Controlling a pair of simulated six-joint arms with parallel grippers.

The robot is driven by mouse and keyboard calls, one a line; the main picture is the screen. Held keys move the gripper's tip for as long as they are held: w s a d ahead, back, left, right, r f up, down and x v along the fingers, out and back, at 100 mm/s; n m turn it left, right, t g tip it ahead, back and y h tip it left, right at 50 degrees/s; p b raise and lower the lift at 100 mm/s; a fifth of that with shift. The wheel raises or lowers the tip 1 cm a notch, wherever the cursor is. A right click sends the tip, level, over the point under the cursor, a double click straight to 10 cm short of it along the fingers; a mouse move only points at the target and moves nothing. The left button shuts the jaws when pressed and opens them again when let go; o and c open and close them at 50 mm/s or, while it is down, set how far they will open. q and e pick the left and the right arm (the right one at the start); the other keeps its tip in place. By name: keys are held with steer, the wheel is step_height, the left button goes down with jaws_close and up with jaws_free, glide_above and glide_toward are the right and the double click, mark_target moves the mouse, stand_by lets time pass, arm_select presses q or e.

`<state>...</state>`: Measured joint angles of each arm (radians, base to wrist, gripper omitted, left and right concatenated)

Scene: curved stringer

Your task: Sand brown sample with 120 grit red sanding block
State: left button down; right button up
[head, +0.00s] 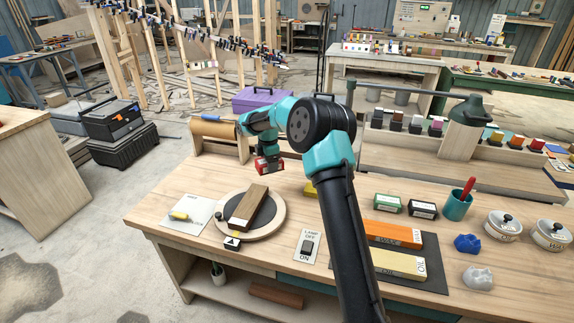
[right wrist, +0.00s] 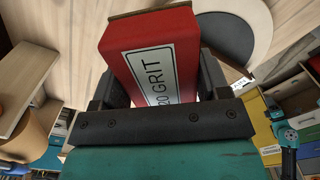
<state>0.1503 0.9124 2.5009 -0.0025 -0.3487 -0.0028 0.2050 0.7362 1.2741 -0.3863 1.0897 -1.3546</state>
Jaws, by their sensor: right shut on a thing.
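The brown sample (head: 241,212) is a dark wooden bar lying at a slant on a round turntable (head: 272,226) with a dark pad. My right gripper (head: 268,157) is shut on the red sanding block (head: 266,168), above the bench behind and to the right of the sample, apart from it. In the right wrist view the red block (right wrist: 141,40) sits between the fingers, with a white label reading GRIT; its number is partly hidden. The turntable (right wrist: 261,15) shows beyond it. My left gripper is out of view.
A yellow block (head: 311,189) stands right of the turntable. A lamp switch plate (head: 307,246), orange and yellow stones on a dark mat (head: 432,270), a teal cup (head: 456,207) and lidded pots (head: 503,225) lie further right. A paper roll (head: 213,127) stands at the back left.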

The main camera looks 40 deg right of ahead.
mark_target(258, 161)
steer(key=shift+n, duration=0.5)
steer(key=a, duration=0.1)
steer(key=w+a, duration=0.2)
steer(key=shift+a+r, duration=0.3)
steer(key=shift+f, duration=0.1)
